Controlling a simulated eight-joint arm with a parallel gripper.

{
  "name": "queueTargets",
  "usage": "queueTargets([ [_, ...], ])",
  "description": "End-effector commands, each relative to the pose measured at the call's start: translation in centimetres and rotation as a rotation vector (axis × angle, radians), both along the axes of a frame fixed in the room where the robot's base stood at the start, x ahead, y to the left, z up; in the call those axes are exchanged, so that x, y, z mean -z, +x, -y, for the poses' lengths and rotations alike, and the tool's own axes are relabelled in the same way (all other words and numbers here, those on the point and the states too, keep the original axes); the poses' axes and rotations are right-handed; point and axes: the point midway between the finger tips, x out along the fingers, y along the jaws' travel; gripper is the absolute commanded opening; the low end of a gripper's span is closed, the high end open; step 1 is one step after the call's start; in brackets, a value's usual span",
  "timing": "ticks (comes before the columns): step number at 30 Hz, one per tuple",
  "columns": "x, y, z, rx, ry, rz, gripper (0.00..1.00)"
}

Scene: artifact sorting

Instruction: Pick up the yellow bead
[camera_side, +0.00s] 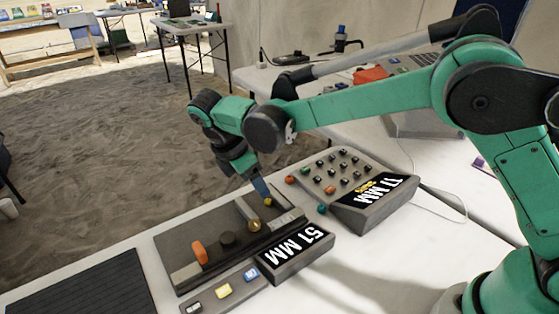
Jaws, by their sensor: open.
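A small yellow bead (268,202) sits on the dark tray (173,247), right by the tips of my gripper (263,190). My gripper points down at the tray's far right part. Its blue-grey fingers are small here, and the gap between them is hard to see. They look close to the bead, but I cannot tell if they touch it.
An orange piece (200,252) and a dark round piece (227,239) are also on the tray. A "51 MM" sign (295,250) stands at its front right. A sloped "17 MM" board (345,180) with several small balls is to the right.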

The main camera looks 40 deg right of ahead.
Motion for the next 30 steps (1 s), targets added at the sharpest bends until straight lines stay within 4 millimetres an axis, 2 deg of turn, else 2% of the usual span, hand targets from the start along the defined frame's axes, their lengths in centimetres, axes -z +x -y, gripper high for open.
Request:
queueTargets([
  [4,1.2,0.1,-0.1,-0.027,-0.014,-0.022,0.58],
  [13,4.9,0.1,1.5,-0.025,-0.012,-0.019,0.58],
  [18,5.7,0.1,1.9,-0.026,-0.012,-0.019,0.58],
  [24,5.7,0.1,1.9,-0.025,-0.012,-0.019,0.58],
  [30,5.6,0.1,1.9,-0.025,-0.012,-0.019,0.01],
])
